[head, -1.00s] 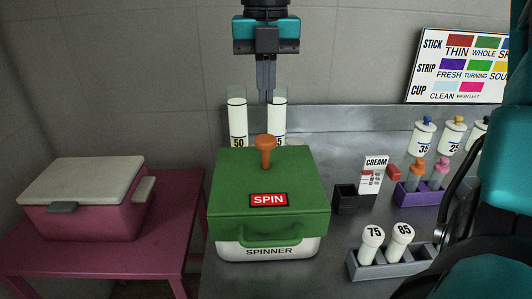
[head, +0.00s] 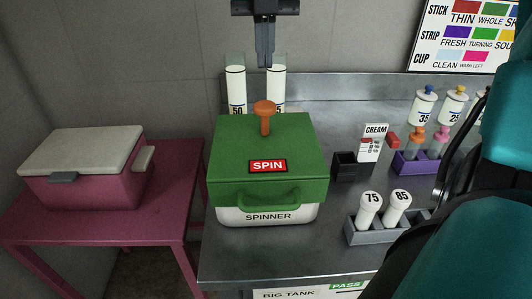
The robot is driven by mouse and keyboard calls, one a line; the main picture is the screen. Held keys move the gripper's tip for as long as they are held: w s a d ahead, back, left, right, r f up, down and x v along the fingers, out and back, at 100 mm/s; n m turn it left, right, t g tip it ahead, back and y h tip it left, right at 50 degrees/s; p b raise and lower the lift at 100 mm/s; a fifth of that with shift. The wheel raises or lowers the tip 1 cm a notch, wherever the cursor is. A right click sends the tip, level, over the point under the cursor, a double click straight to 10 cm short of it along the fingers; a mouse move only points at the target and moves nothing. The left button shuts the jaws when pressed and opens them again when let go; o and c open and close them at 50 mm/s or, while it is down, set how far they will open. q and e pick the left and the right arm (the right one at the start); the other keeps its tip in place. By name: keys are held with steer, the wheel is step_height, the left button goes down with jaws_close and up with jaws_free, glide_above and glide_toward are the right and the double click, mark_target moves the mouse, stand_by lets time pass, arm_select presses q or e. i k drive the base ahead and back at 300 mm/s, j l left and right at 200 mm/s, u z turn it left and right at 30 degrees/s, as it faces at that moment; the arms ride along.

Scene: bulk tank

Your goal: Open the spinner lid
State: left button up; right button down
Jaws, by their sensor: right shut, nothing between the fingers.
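The spinner (head: 238,215) is a white box on the steel counter with a green lid (head: 240,150) shut flat on top. The lid has a red SPIN label, an orange knob (head: 264,112) near its back edge, and a green handle (head: 268,202) at its front. My right gripper (head: 266,62) hangs at the top middle, pointing down, its fingers together and empty. My left gripper is not in view.
A pink cooler (head: 90,185) stands on a pink table at left. Right of the spinner are a small black box (head: 352,166), a grey rack (head: 375,232) with white 75 and 85 bottles, and a purple rack (head: 415,165). My teal arm fills the right edge.

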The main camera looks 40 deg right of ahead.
mark_target(285, 168)
steer(key=k+j, duration=0.75)
steer(key=j, duration=0.2)
